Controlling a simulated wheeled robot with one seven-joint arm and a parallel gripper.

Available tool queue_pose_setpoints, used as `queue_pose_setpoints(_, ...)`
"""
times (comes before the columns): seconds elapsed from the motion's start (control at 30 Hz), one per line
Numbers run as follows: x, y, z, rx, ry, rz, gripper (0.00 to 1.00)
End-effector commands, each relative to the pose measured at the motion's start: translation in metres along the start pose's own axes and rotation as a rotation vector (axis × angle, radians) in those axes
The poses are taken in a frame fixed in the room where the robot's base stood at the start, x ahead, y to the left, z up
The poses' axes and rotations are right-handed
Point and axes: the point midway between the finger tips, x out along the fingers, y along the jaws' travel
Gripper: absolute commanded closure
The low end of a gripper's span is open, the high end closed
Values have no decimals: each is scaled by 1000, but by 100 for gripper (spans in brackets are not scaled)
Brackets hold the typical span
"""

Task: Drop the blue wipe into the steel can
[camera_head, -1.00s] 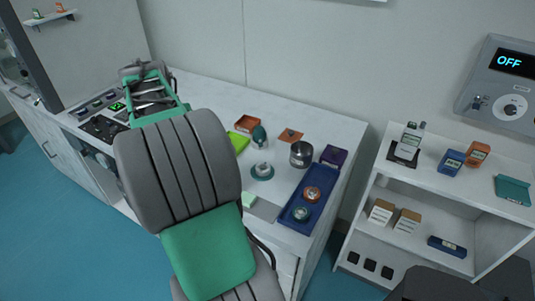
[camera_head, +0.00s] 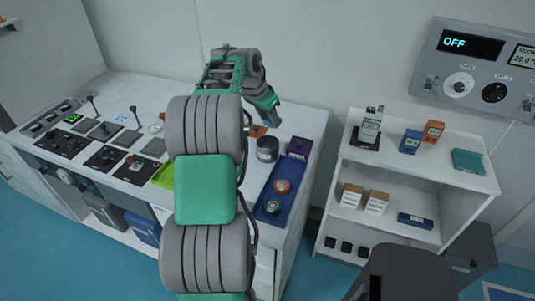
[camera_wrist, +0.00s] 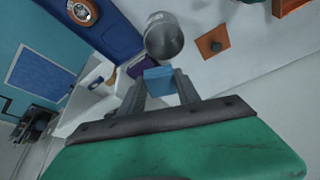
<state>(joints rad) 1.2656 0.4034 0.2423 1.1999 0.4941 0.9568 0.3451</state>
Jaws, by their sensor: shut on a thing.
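The steel can (camera_head: 267,149) stands on the white bench, right of my arm in the head view. It also shows in the wrist view (camera_wrist: 164,38), upper middle, just beyond my fingertips. My gripper (camera_wrist: 159,83) is shut on the blue wipe (camera_wrist: 159,80), a small light blue block between the two fingers. The wipe is apart from the can in the wrist view. In the head view my gripper (camera_head: 266,112) is above the bench behind the can, and the wipe cannot be made out there.
A blue tray (camera_head: 262,207) with round items lies in front of the can. A dark purple box (camera_head: 299,147) is right of it and an orange piece (camera_head: 257,130) behind it. A white shelf (camera_head: 420,165) stands at right. My arm hides the bench middle.

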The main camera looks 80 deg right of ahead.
Motion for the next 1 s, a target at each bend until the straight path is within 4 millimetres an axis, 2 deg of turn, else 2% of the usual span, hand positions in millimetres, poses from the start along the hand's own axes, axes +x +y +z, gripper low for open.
queue_pose_setpoints(0.03, 14, 0, 6, 0, -1, 1, 94)
queue_pose_setpoints(0.2, 35, 0, 15, -1, 0, 0, 94)
queue_pose_setpoints(0.53, 39, 0, 16, -2, 0, -1, 94)
queue_pose_setpoints(0.57, 39, 0, 16, -2, 0, -1, 61)
queue_pose_setpoints(0.87, 39, 0, 17, -3, 0, -1, 36)
queue_pose_setpoints(1.0, 39, 0, 17, -3, 0, -1, 36)
